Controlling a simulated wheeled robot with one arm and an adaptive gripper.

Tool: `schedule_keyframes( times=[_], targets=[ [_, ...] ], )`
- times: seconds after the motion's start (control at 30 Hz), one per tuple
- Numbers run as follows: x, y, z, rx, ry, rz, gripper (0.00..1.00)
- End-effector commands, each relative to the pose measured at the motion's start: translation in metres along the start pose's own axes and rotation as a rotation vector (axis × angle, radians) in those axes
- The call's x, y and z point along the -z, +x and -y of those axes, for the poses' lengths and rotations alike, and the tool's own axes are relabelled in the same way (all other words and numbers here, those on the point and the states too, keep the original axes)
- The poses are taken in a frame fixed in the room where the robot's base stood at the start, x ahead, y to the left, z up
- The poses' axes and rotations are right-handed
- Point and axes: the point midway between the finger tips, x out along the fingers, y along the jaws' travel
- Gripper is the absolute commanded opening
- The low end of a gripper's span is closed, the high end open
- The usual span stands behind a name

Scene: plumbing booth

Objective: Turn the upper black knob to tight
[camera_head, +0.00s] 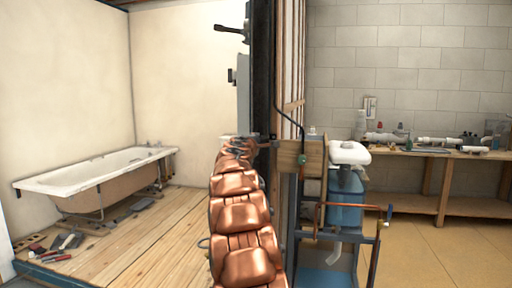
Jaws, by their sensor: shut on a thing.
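My gripper (258,141) is at the far end of my copper-coloured arm, against the dark upright column (263,75). It is small here and partly hidden by the arm. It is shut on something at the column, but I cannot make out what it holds. A black handle-like part (232,32) sticks out to the left high on the column, well above my gripper. A smaller black part (230,75) sits below it, beside a grey box (243,95). I cannot tell which part is the upper black knob, nor how far any knob is turned.
A white bathtub (95,170) stands on the wooden platform (150,235) at left, with tools near its front edge. Right of my arm are a wooden block (290,155), a blue tank (345,200) on a metal frame, and a cluttered workbench (440,153).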

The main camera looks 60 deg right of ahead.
Motion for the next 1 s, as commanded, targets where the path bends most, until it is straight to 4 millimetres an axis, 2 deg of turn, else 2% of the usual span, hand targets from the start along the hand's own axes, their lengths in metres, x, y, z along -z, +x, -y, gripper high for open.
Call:
schedule_keyframes(
  times=[0.6,0.63,0.87,1.0],
  targets=[
    [-0.0008,0.0007,0.002,0.003,0.041,0.001,0.0],
    [-0.0007,0.0007,0.002,0.003,0.041,0.001,0.35],
    [-0.0004,0.0005,0.0013,0.002,0.04,0.0,0.58],
    [-0.0003,0.0003,0.0009,0.001,0.04,0.0,0.58]
  ],
)
